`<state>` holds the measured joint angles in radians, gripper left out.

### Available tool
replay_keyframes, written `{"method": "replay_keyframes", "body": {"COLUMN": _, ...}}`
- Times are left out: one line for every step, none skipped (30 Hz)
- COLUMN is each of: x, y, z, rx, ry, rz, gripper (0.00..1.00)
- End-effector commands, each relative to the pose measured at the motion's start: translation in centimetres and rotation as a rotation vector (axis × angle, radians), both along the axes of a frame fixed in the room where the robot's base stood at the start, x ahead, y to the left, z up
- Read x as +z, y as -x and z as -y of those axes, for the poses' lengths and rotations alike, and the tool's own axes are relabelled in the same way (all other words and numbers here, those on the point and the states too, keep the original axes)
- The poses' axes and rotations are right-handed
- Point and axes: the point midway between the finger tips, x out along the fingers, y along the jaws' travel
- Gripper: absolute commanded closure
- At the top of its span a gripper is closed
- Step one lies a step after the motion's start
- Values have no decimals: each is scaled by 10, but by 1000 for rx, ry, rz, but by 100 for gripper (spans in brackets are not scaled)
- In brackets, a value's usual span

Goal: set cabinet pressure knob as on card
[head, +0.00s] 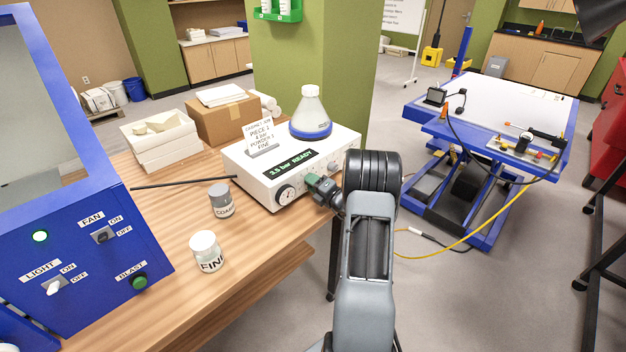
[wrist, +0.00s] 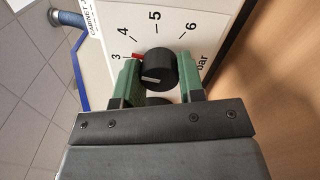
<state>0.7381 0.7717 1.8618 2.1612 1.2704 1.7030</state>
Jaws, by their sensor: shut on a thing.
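The white pressure unit (head: 262,172) stands on the wooden bench, and its display (head: 290,163) reads 2.5 bar READY. My gripper (head: 318,187) is at the right part of its front panel. In the wrist view my green fingers (wrist: 159,76) are shut on the black knob (wrist: 157,64), one on each side. The knob's white line points left, a little below the 3. The scale shows 3, 4, 5 and 6, with a red mark by the 3. The card (head: 262,136) on top reads Piece 1, seemingly 4 bar, powder fine. My gripper hides the knob in the head view.
A flask with a blue base (head: 311,115) stands on the unit. A round dial (head: 286,194) is left of my gripper. The COARSE jar (head: 220,200) and FINE jar (head: 206,252) stand in front. The blue cabinet (head: 95,245) is at left; a lift table (head: 505,100) at right.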

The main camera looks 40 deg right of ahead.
Motion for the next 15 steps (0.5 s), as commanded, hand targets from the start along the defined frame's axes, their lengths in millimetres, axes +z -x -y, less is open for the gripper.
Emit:
{"method": "replay_keyframes", "body": {"x": 3, "y": 0, "z": 0, "rx": -1, "ry": -43, "rz": -8, "gripper": 88}}
{"method": "replay_keyframes", "body": {"x": 3, "y": 0, "z": 0, "rx": 0, "ry": -69, "rz": -13, "gripper": 88}}
{"method": "replay_keyframes", "body": {"x": 3, "y": 0, "z": 0, "rx": 0, "ry": -103, "rz": -20, "gripper": 88}}
{"method": "replay_keyframes", "body": {"x": 3, "y": 0, "z": 0, "rx": -1, "ry": -128, "rz": -24, "gripper": 88}}
{"method": "replay_keyframes", "body": {"x": 3, "y": 0, "z": 0, "rx": -1, "ry": -153, "rz": -28, "gripper": 88}}
{"method": "replay_keyframes", "body": {"x": 3, "y": 0, "z": 0, "rx": -1, "ry": -185, "rz": -34, "gripper": 88}}
{"method": "replay_keyframes", "body": {"x": 3, "y": 0, "z": 0, "rx": -1, "ry": -207, "rz": -38, "gripper": 88}}
{"method": "replay_keyframes", "body": {"x": 2, "y": 0, "z": 0, "rx": -1, "ry": -229, "rz": -42, "gripper": 88}}
{"method": "replay_keyframes", "body": {"x": 2, "y": 0, "z": 0, "rx": -1, "ry": -258, "rz": -47, "gripper": 88}}
{"method": "replay_keyframes", "body": {"x": 2, "y": 0, "z": 0, "rx": -1, "ry": -277, "rz": -51, "gripper": 88}}
{"method": "replay_keyframes", "body": {"x": 2, "y": 0, "z": 0, "rx": -1, "ry": -296, "rz": -54, "gripper": 88}}
{"method": "replay_keyframes", "body": {"x": 2, "y": 0, "z": 0, "rx": -1, "ry": -321, "rz": -59, "gripper": 88}}
{"method": "replay_keyframes", "body": {"x": 2, "y": 0, "z": 0, "rx": -1, "ry": -336, "rz": -61, "gripper": 88}}
{"method": "replay_keyframes", "body": {"x": 2, "y": 0, "z": 0, "rx": -1, "ry": -353, "rz": -63, "gripper": 88}}
{"method": "replay_keyframes", "body": {"x": 2, "y": 0, "z": 0, "rx": -1, "ry": -372, "rz": -67, "gripper": 88}}
